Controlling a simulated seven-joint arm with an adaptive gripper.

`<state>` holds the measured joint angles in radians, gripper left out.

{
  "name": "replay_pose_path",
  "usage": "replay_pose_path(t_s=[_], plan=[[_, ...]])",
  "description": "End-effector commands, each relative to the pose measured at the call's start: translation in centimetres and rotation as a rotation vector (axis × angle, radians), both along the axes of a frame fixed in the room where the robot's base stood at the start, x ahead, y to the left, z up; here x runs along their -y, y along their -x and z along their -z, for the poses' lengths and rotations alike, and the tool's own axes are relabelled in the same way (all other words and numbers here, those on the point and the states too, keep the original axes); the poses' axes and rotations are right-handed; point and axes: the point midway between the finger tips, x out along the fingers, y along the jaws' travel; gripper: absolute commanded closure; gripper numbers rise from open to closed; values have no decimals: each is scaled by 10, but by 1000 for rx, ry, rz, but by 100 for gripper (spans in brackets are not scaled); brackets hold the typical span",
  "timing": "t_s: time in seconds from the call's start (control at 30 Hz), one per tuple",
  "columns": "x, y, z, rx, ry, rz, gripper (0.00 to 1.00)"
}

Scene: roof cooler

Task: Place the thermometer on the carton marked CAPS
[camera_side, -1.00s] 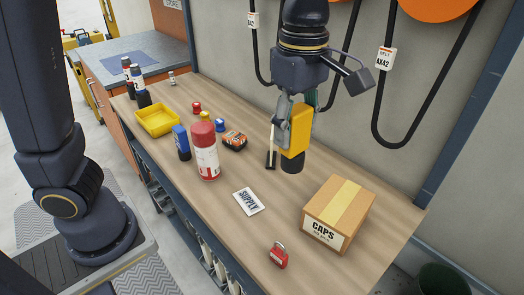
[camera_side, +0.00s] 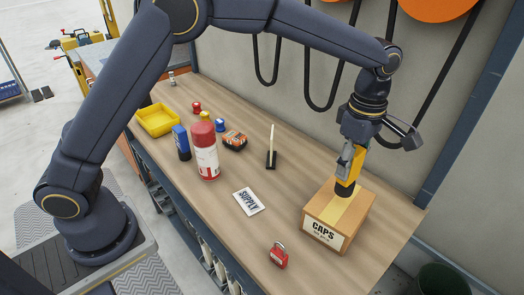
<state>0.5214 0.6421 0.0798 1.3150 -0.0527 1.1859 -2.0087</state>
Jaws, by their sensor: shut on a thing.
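My gripper (camera_side: 347,163) is shut on a yellow thing with a black lower end, which I take as the thermometer (camera_side: 357,162). It is held nearly upright, tilted a little. Its black end is over the top of the brown carton marked CAPS (camera_side: 323,221), near the tape strip and toward the back. I cannot tell whether the black end touches the carton top or hangs just above it. The gripper fingers hide part of the thermometer's left side.
A red padlock (camera_side: 278,257) and a SUPPLY card (camera_side: 248,202) lie left of the carton. A red-and-white spray can (camera_side: 206,155), a blue-and-black bottle (camera_side: 182,143), an upright white stick with a black base (camera_side: 271,152) and a yellow tray (camera_side: 157,120) stand farther back. Belts hang on the wall.

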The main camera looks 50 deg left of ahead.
Motion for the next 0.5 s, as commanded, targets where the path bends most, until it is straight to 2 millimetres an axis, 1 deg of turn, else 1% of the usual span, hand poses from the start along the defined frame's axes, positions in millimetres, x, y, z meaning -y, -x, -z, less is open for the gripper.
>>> replay_pose_path(t_s=[0.07,0.2,0.27,0.5], plan=[[2,-4,6,-1,-1,0,96],[1,-4,28,-3,-1,0,96],[1,-4,34,-3,-1,-1,96],[2,-4,35,1,0,0,96]])
